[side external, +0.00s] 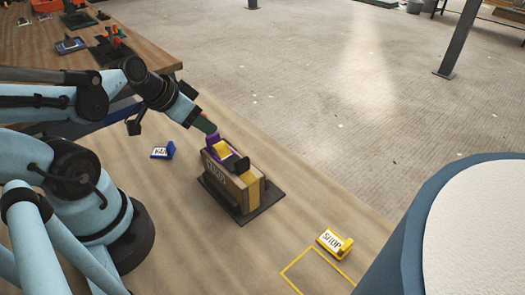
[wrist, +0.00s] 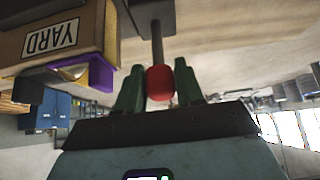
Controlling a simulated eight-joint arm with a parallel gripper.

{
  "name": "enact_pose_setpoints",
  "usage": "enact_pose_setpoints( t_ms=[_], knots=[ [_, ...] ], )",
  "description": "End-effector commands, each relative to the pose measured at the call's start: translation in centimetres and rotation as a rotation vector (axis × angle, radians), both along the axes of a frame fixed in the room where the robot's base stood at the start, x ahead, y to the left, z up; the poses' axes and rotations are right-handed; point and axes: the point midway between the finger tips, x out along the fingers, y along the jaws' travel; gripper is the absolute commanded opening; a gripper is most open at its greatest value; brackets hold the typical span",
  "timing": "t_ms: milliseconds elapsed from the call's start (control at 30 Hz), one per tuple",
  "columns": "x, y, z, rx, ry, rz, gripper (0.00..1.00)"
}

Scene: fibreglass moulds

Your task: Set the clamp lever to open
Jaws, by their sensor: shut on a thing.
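A clamp lever shows in the wrist view as a dark rod (wrist: 157,42) with a red knob (wrist: 159,83) at its end. My gripper (wrist: 159,90) has its two green fingers on either side of the knob, shut on it. In the side external view my gripper (side external: 206,124) is at the back left top of a box-shaped fixture (side external: 228,185) on a dark base plate (side external: 265,200). The fixture carries purple and yellow parts on top and a label, reading YARD in the wrist view. The lever is mostly hidden behind my gripper in the side view.
A blue sign (side external: 162,151) lies left of the fixture, and a yellow SHOP sign (side external: 334,242) stands at the front right beside a yellow outlined square (side external: 318,272). A blue-rimmed round container (side external: 405,225) is at right. Another table (side external: 30,48) with tools is at the back left.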

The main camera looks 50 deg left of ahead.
Motion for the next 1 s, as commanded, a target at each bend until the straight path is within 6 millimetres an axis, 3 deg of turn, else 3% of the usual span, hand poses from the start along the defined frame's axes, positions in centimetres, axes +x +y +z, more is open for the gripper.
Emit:
enact_pose_setpoints(
  t_ms=[333, 933, 967, 1000],
  knots=[
    [-1.9, 0.0, -0.9, 0.000, 0.012, 0.000, 0.00],
    [-2.2, 0.0, -1.1, 0.003, 0.014, -0.002, 0.00],
    [-2.2, 0.0, -1.1, 0.003, 0.014, -0.002, 0.39],
    [-2.2, 0.0, -1.1, 0.003, 0.014, -0.002, 0.45]
  ],
)
